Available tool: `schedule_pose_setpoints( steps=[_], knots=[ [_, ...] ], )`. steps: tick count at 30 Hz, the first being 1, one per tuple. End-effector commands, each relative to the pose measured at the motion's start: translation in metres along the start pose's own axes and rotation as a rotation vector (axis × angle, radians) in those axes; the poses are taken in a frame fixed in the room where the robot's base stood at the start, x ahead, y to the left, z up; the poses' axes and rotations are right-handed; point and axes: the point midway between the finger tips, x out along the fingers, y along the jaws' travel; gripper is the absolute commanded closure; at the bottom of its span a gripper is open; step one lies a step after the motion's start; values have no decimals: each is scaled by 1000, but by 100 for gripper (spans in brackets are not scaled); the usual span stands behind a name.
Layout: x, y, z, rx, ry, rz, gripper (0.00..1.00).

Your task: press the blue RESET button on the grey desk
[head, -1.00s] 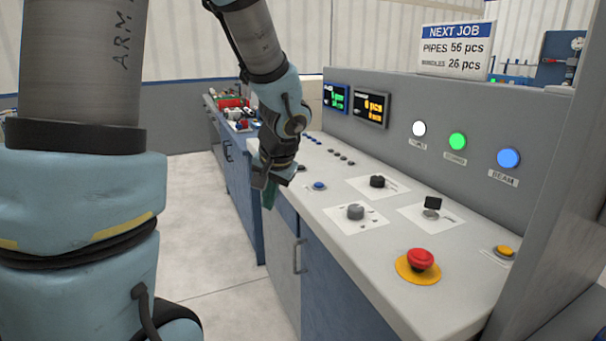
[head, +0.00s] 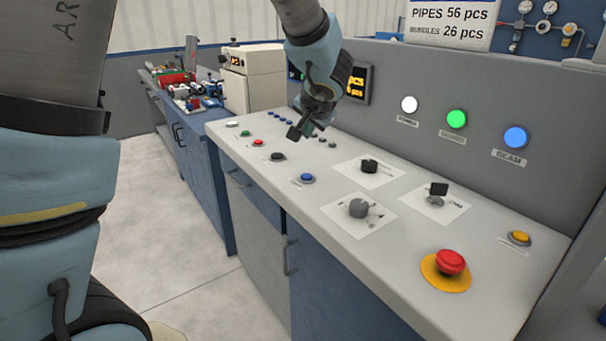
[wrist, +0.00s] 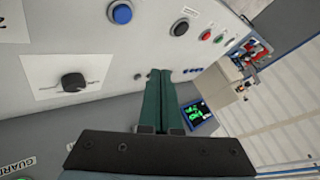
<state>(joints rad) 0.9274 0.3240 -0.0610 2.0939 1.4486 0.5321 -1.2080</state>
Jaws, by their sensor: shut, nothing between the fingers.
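The blue button (head: 307,178) is a small round cap in a dark ring on the grey desk (head: 300,205), near its front edge. Its label is too small to read. It also shows in the wrist view (wrist: 121,12), at the top edge, up and left of the fingertips. My gripper (head: 294,133) is above the desk, farther back than the blue button and apart from it. In the wrist view my gripper (wrist: 160,73) has its two green fingers together, with nothing between them.
Black (head: 278,157), red (head: 258,142) and green (head: 244,134) buttons line the front edge beyond the blue one. Knobs (head: 359,207) on white plates and a red mushroom button (head: 450,262) stand nearer. An upright panel (head: 450,85) with lamps closes the back.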

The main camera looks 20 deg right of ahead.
Motion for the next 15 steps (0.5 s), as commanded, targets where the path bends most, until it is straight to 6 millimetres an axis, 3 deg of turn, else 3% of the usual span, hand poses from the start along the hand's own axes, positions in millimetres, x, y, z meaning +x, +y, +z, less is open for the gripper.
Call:
schedule_pose_setpoints(
  steps=[8,15],
  knots=[
    [3,2,3,1,-1,0,100],
    [19,13,14,1,-3,0,100]
  ],
)
